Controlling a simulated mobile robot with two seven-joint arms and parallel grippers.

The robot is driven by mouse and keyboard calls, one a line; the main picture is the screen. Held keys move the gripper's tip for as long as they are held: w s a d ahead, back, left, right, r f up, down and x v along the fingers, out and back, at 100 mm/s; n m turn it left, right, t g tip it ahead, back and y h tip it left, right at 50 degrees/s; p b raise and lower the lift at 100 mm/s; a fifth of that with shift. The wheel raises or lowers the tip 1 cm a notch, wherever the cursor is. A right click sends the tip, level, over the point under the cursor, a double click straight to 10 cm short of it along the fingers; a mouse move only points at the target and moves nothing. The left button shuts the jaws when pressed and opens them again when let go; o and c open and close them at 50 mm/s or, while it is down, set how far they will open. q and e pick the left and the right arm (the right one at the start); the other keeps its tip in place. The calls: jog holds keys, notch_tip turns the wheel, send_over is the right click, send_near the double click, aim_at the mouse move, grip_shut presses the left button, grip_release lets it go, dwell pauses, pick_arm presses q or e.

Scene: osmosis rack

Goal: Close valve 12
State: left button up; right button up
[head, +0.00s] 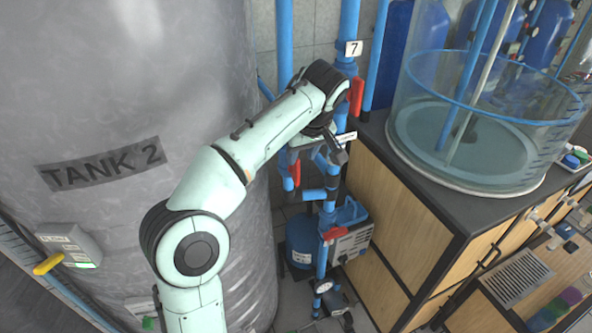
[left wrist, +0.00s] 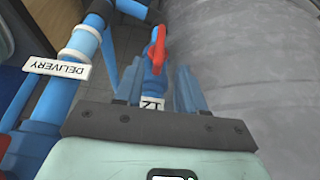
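In the left wrist view, valve 12 has a red handle (left wrist: 158,48) on a blue pipe, with a white tag (left wrist: 152,103) that reads 12 upside down. The handle lies roughly along the pipe. My left gripper (left wrist: 158,88) is open, its two fingers apart on either side of the tagged pipe in the picture; I see no contact. The handle shows beyond the fingertips. In the head view, my left gripper (head: 334,150) is among the pipes, right of a red handle (head: 295,174) that is likely valve 12. My right gripper is not in view.
Tank 2 (head: 100,100) stands close on the left. A wooden cabinet (head: 395,215) with a clear tank (head: 480,120) is on the right. Valve 7's red handle (head: 357,95) is above the gripper, another red handle (head: 335,232) below. A DELIVERY tag (left wrist: 56,68) marks a neighbouring pipe.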

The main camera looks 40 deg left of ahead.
aim_at(296, 171)
pick_arm(q)
jog(key=x, duration=0.9)
grip_shut()
